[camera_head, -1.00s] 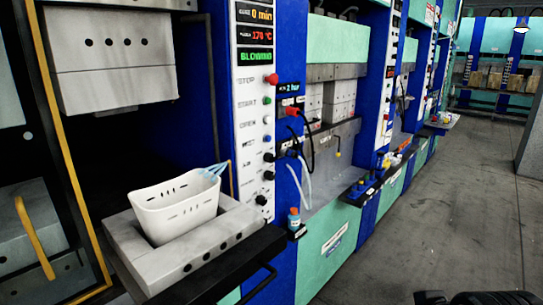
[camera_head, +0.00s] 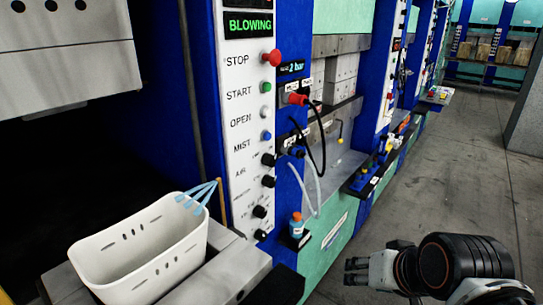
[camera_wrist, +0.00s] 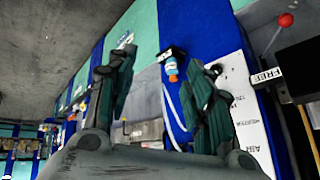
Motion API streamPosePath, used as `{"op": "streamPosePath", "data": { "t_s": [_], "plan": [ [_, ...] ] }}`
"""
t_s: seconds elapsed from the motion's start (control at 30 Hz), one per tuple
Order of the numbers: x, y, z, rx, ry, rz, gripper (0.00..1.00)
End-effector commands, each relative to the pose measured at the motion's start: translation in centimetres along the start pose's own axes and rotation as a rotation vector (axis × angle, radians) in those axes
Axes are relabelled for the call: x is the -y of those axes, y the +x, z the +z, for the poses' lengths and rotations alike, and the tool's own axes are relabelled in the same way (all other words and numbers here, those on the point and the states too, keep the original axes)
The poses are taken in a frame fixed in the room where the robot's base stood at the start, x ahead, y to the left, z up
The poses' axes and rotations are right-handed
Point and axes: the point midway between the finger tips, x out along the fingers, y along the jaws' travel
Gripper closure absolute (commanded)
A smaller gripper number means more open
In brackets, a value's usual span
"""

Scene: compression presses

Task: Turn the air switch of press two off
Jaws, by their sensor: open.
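A white control panel (camera_head: 242,150) stands on a blue column in the head view, with BLOWING lit green at its top. Its labels read STOP, START, OPEN, MIST and AIR. The black AIR knob (camera_head: 268,160) sits below the blue MIST button (camera_head: 266,135); which way it is turned is too small to tell. I cannot read a press number. My gripper (camera_head: 356,271) is at the lower right, apart from the panel. In the wrist view my gripper (camera_wrist: 163,62) has its two fingers spread with nothing between them; the panel (camera_wrist: 243,100) shows partly behind the right finger.
A white basket (camera_head: 140,250) with blue tongs stands on the press plate at lower left. A small blue bottle with an orange cap (camera_head: 296,226) sits on a ledge right of the panel. Cables and hoses hang beside it. The grey floor (camera_head: 450,180) at right is free.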

Motion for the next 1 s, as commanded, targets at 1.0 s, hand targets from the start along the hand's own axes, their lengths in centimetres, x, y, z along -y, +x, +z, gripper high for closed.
{"op": "streamPosePath", "data": {
  "t_s": [1.0],
  "plan": [
    [11.3, 5.3, -14.5, 0.350, 1.323, -0.710, 0.53]
  ]
}}
